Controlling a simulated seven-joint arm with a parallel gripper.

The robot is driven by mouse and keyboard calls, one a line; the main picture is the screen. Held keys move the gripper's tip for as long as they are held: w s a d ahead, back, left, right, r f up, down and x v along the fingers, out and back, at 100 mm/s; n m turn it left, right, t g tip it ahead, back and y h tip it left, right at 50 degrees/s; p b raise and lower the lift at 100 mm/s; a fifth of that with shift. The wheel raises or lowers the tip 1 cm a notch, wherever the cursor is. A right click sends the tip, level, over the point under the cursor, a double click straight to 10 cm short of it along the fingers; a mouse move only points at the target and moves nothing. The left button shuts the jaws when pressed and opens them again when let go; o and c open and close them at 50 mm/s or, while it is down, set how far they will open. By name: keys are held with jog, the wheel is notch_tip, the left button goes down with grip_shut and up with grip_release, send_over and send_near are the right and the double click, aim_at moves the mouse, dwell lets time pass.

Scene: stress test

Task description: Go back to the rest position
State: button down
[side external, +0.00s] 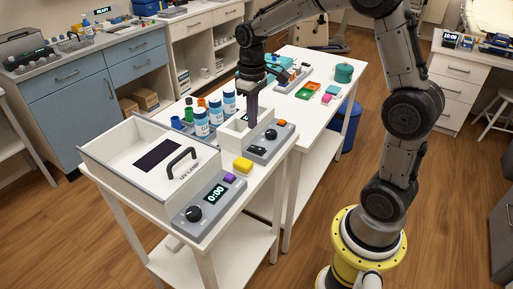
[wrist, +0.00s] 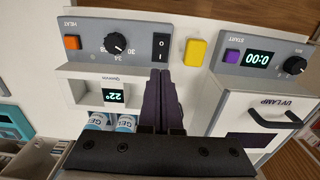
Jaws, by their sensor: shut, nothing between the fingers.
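My gripper (side external: 252,124) is shut and empty, pointing down over the small white heater unit (side external: 232,131) on the white table. In the wrist view, its dark fingers (wrist: 161,75) are together, in front of the heater's panel (wrist: 120,40). Whether the fingertips touch the unit cannot be told.
The UV lamp box (side external: 115,150), with a black handle and a 0:00 display (side external: 216,192), stands left of the heater. A yellow block (side external: 243,165) lies between them. White-and-blue bottles (side external: 202,123) stand behind.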

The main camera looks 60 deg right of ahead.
jog(key=s+a+r+n+t, duration=0.1)
jog(key=s+a+r+t, duration=0.15)
jog(key=s+r, duration=0.2)
jog(key=s+a+r+t, duration=0.1)
jog(key=s+a+r, duration=0.25)
jog(key=r, duration=0.25)
jog(key=s+a+f+m+t, duration=0.1)
jog(key=s+a+f+t, duration=0.1)
jog(key=s, duration=1)
jog(key=shift+s+a+f, duration=0.2)
jog(key=shift+s+f, duration=0.05)
jog(key=shift+f, duration=0.35)
jog(key=c, duration=1.5)
grip_release()
jog(key=shift+c, duration=0.2)
